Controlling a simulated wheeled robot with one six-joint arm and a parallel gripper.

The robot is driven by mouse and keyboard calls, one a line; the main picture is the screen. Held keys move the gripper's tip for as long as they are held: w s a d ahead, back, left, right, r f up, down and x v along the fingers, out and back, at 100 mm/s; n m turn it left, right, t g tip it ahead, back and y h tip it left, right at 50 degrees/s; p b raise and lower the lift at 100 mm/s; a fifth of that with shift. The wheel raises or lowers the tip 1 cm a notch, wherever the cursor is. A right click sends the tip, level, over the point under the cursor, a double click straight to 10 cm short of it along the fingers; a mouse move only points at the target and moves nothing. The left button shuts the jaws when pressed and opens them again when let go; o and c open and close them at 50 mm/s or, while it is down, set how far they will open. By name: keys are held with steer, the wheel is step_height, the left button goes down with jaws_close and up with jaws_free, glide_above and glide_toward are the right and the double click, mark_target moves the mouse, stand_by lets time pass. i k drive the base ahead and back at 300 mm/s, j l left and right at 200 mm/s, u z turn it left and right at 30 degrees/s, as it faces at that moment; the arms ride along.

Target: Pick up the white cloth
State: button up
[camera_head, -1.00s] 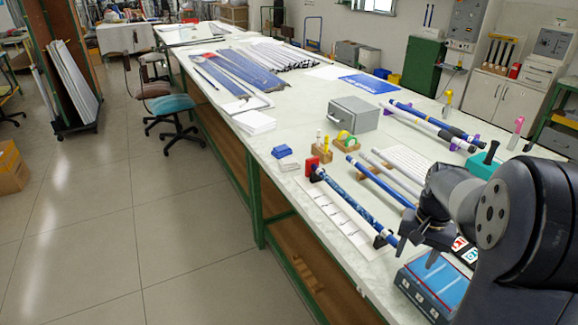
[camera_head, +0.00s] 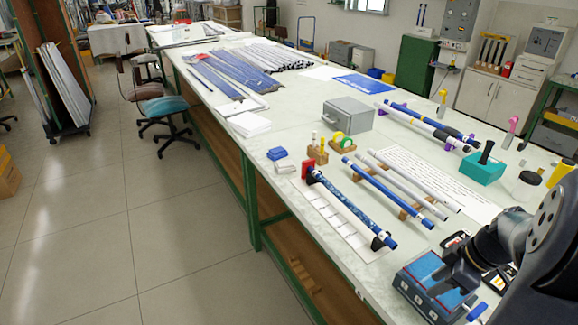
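A small white folded cloth (camera_head: 285,167) lies on the long worktable, just in front of a small blue folded stack (camera_head: 277,153) and left of the red-ended stand. My gripper (camera_head: 452,284) is at the lower right, above or beside a blue-topped grey box (camera_head: 418,276). It is well to the right of the white cloth and apart from it. Its fingers are dark and partly overlap the box, so I cannot tell whether they are open or shut. I see nothing clearly held in it.
A blue patterned rod (camera_head: 345,203) rests in a stand between cloth and gripper. Several rods (camera_head: 388,190) lie on wooden supports behind it. A wooden block with tools (camera_head: 317,152) stands right of the cloth. The tabletop left of the cloth is clear.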

mark_target(285, 166)
steer(key=i+j+z, duration=0.15)
steer(key=i+j, duration=0.15)
steer(key=i+j+z, duration=0.2)
steer(key=j, duration=0.35)
steer(key=i+j+z, duration=0.15)
steer(key=i+j, duration=0.2)
steer(key=i+j+z, duration=0.2)
steer(key=j, duration=0.4)
steer(key=i+j+z, duration=0.15)
steer(key=j, duration=0.4)
steer(key=i+j+z, duration=0.2)
steer(key=j, duration=0.35)
steer(key=i+j+z, duration=0.15)
steer(key=j, duration=0.45)
steer(key=j+z, duration=0.2)
steer(key=j, duration=0.35)
steer(key=i, duration=0.05)
